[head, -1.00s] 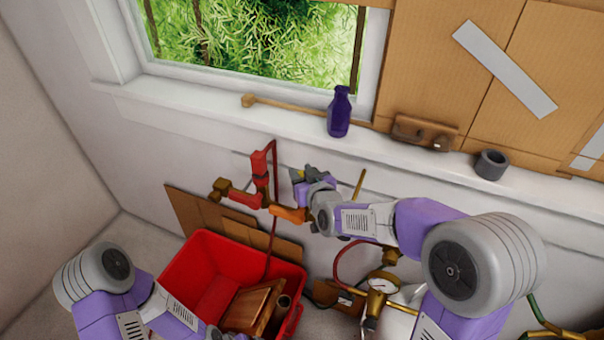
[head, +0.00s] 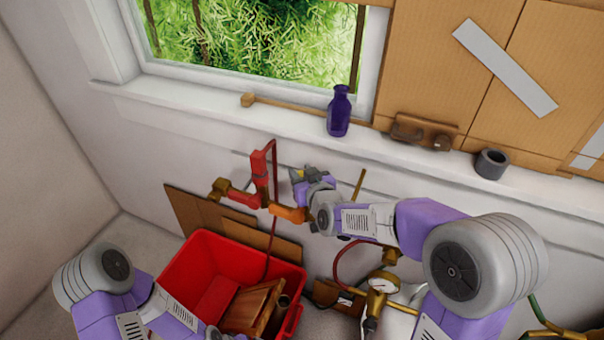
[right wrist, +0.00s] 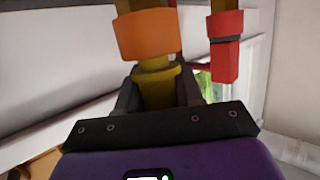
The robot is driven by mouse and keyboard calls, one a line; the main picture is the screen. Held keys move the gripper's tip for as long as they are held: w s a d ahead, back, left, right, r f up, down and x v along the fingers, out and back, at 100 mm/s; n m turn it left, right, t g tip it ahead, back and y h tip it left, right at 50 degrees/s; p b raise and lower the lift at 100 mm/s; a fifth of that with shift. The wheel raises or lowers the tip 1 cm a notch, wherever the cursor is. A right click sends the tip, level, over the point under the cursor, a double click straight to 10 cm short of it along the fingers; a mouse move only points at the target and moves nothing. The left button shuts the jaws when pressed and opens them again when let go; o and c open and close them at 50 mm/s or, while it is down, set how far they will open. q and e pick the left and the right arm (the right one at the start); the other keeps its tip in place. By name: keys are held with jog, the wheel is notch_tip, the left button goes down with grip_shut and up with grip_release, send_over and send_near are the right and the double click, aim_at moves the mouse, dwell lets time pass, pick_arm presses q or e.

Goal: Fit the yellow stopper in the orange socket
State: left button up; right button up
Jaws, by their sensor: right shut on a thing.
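The yellow stopper (right wrist: 158,90) is held between the two dark fingers of my right gripper (right wrist: 160,94) in the right wrist view.
Red pipe fittings (head: 259,165) stand beside the socket. A red crate (head: 196,262) with wooden pieces is below. A pressure gauge (head: 383,285) stands at lower right. A purple bottle (head: 339,112) and grey ring (head: 491,164) are on the sill.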

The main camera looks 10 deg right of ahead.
jog(key=shift+f+b, duration=0.4)
jog(key=shift+f, duration=0.1)
jog(key=o, duration=0.7)
jog(key=shift+o, duration=0.2)
jog(key=p+v, duration=0.4)
jog(key=v, duration=0.7)
dwell(0.4)
